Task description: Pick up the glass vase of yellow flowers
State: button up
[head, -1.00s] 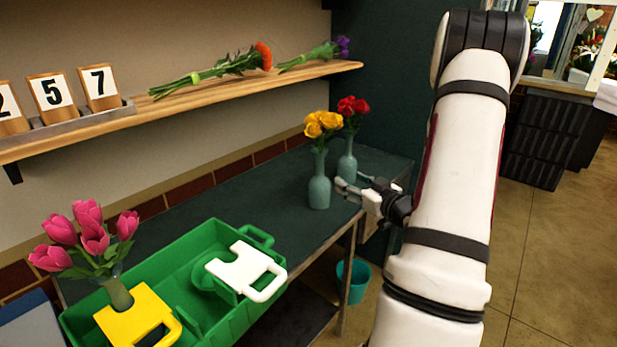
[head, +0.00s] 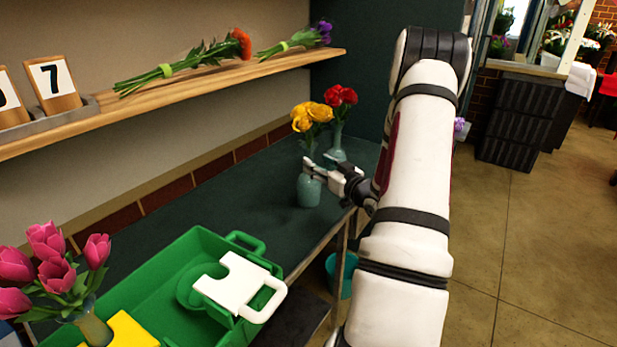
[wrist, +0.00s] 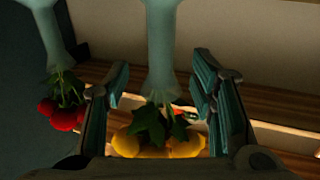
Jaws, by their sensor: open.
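The glass vase of yellow flowers (head: 309,191) stands upright on the dark green tabletop, a pale teal bottle shape with yellow blooms above. My gripper (head: 314,168) is at the vase's neck, covering part of it in the head view. In the wrist view the picture is upside down, and the vase (wrist: 161,45) runs down the middle between the two fingers of my open gripper (wrist: 160,92). Gaps show on both sides of the neck, so the fingers look clear of it. The yellow blooms (wrist: 155,146) show below, partly hidden by my gripper.
A similar vase of red flowers (head: 337,147) stands close behind, to the right. A green tray (head: 150,277) holding a white handled piece (head: 238,287) is at the front left, with pink tulips (head: 55,262) beside it. A wooden shelf (head: 200,88) with loose flowers hangs above.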

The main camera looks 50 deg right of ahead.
aim_at(312, 158)
jog(key=shift+x, duration=2.7)
jog(key=shift+a, duration=0.1)
grip_shut()
